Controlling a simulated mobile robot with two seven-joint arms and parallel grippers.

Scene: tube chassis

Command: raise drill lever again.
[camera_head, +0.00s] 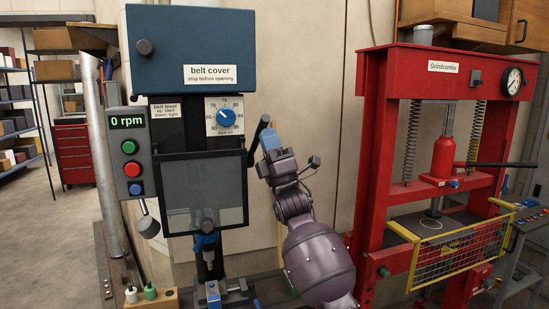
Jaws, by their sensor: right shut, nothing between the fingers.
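The drill press stands left of centre with a blue belt cover (190,48) on top. A dark lever (259,130) with a rounded end sticks up at the right side of its head. My right gripper (270,138) is shut and empty, its blue fingertips close beside this lever; I cannot tell whether they touch it. Another lever with a dark knob (148,227) hangs at the left, below the control box (128,153). A belt lever label (165,111) is on the head. My left gripper is not in view.
A clear guard (205,190) covers the drill's front. The display reads 0 rpm. A red press (372,150) with a yellow mesh guard (455,255) stands at the right. Bare wall panels lie between the machines. A wooden block (152,299) with small bottles sits at lower left.

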